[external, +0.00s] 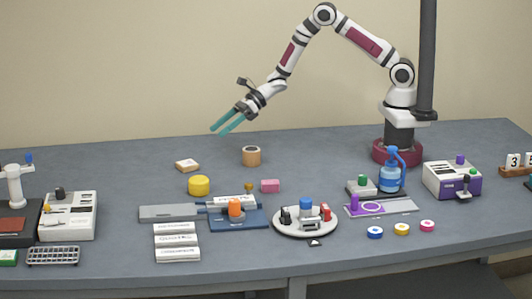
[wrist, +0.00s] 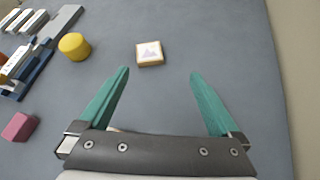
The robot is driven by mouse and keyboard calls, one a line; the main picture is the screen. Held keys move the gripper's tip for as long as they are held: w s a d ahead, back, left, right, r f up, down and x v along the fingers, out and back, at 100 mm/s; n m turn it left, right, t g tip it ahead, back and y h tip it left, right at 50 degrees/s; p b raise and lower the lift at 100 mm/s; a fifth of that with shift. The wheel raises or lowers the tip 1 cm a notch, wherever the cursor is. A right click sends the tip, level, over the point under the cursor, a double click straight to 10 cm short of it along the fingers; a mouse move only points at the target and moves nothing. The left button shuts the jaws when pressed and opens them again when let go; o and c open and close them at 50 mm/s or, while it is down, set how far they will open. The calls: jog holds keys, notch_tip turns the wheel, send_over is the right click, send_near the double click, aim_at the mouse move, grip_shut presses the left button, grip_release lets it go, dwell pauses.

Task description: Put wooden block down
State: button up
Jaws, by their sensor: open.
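The wooden block (external: 187,165) is a small, flat, pale square that lies on the grey table, left of a tan cylinder. In the wrist view the wooden block (wrist: 149,53) shows a faint purple print on its top and lies just beyond the fingertips. My gripper (external: 216,132) is above the table with its teal fingers pointing down and to the left. In the wrist view my gripper (wrist: 160,72) is open, with a wide gap and nothing between the fingers. The block is apart from both fingers.
A yellow cylinder (external: 199,186), a pink block (external: 270,186) and the tan cylinder (external: 251,156) stand near the block. A blue fixture (external: 240,218) and a round white tray (external: 305,230) stand in front. The table behind the block is clear.

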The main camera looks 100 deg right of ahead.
jog(key=s+r+m+g+h, duration=0.3)
jog(key=s+r+m, duration=0.4)
jog(key=m, duration=0.5)
jog(key=s+r+m+g+h, duration=0.25)
jog(key=s+r+m, duration=0.35)
jog(key=s+m, duration=0.45)
jog(key=s+a+m+g+y, duration=0.1)
jog(key=s+a+m+g, duration=0.1)
jog(key=s+a+m, duration=0.2)
jog(key=s+a+r+m+g+y, duration=0.1)
jog(key=s+a+m+g, duration=0.1)
jog(key=s+a+m, duration=0.3)
jog(key=s+a+m+g+y, duration=0.2)
jog(key=s+a+m, duration=0.2)
jog(key=s+m, duration=0.7)
jog(key=s, duration=0.5)
jog(key=shift+a+r, duration=0.15)
jog(key=shift+a, duration=0.1)
